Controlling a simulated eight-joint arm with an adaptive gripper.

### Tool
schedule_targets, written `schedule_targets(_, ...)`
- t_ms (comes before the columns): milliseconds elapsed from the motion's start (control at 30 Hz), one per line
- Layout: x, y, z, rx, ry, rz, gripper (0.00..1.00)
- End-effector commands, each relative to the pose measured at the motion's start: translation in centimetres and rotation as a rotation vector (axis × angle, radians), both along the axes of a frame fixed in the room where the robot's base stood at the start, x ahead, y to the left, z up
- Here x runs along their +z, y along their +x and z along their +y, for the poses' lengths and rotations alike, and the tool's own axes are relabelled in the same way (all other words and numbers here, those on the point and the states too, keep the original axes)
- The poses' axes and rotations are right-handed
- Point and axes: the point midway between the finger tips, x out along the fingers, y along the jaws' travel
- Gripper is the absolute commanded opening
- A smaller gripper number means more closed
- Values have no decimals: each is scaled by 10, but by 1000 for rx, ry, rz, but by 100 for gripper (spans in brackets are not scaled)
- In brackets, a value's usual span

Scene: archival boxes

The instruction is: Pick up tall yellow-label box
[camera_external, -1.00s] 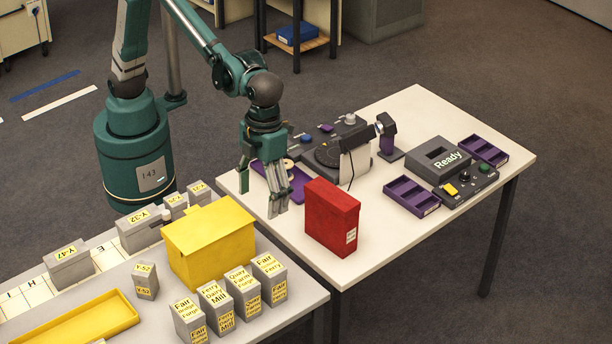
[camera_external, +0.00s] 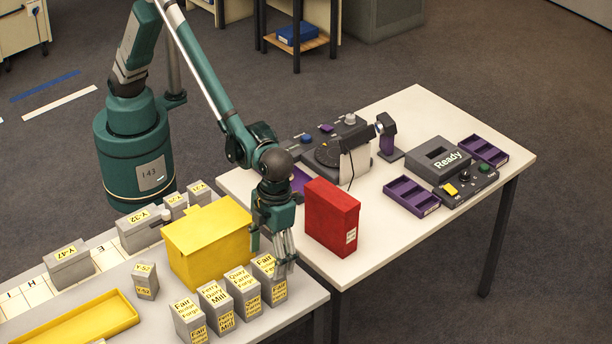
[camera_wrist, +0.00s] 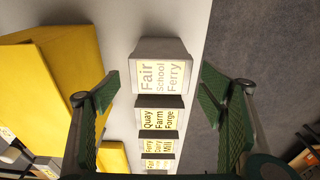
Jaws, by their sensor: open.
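Several tall grey boxes with yellow labels stand upright in a row at the front right of the near table. The rightmost, read as "Fair School Ferry" (camera_wrist: 163,73), is the box nearest my gripper; in the external view this box (camera_external: 273,291) is partly hidden behind my fingers. My gripper (camera_external: 270,256) is open and points down over it. In the wrist view the box lies between the two fingers of my gripper (camera_wrist: 158,90), with gaps on both sides. The "Quay Farm Forge" box (camera_external: 243,288), "Ferry Dairy Mill" box (camera_external: 215,305) and another "Fair" box (camera_external: 188,318) follow leftward.
A large yellow box (camera_external: 210,245) stands close left of my gripper. A red box (camera_external: 332,218) stands to the right on the other table. A yellow tray (camera_external: 75,322) and smaller grey boxes (camera_external: 146,281) are at left. Purple trays (camera_external: 411,196) and devices are at right.

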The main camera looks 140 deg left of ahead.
Motion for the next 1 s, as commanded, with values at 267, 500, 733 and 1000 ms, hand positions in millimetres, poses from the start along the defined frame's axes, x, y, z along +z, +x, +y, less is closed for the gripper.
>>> schedule_targets(267,-37,0,0,0,0,0,70)
schedule_targets(500,-39,0,0,0,0,0,70)
schedule_targets(733,-42,0,-1,0,0,0,70)
schedule_targets(1000,-62,0,-3,0,0,0,70)
